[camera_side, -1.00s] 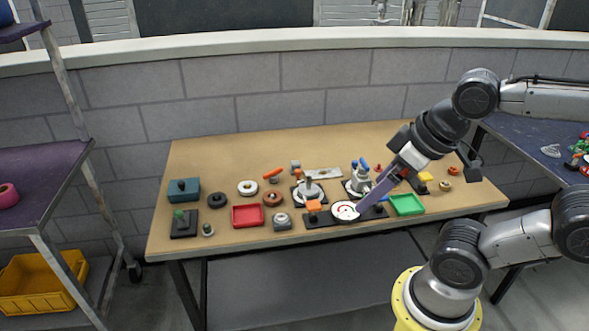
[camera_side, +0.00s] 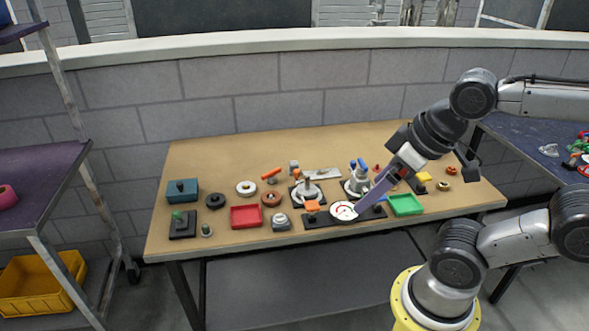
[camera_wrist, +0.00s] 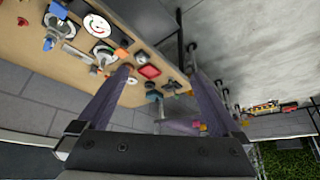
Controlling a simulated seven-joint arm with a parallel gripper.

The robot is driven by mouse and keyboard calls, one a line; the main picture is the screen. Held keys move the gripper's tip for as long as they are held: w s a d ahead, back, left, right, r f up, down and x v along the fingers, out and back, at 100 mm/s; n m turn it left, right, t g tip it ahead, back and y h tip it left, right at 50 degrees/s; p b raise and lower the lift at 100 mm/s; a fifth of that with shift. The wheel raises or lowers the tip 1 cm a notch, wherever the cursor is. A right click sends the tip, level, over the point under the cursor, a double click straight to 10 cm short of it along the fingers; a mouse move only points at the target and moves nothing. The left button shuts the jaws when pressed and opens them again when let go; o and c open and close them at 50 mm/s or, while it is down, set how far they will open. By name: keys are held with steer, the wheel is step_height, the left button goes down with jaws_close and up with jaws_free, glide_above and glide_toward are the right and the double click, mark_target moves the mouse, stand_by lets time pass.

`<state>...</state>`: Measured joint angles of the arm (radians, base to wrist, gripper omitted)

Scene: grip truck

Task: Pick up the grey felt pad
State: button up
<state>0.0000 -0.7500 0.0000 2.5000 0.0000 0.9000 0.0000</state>
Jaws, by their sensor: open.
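I cannot pick out the grey felt pad with certainty in either view. A flat light-grey plate (camera_side: 322,174) lies at the back middle of the table, but its material is too small to tell. My gripper (camera_side: 362,209) has long purple fingers pointing down and left, with the tips in front of the right side of a white round dial (camera_side: 342,211). In the wrist view my gripper (camera_wrist: 158,68) has its two fingers wide apart with nothing between them held. The dial (camera_wrist: 97,25) shows there to the left of the fingers.
A red tray (camera_side: 247,216) and a green tray (camera_side: 406,205) stand near the front edge. A grey block with a knob (camera_side: 281,222), a teal box (camera_side: 183,192) and several rings and fixtures crowd the table (camera_side: 230,152). The back strip is clear.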

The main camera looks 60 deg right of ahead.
steer(key=shift+c, duration=0.2)
steer(key=shift+c, duration=1.4)
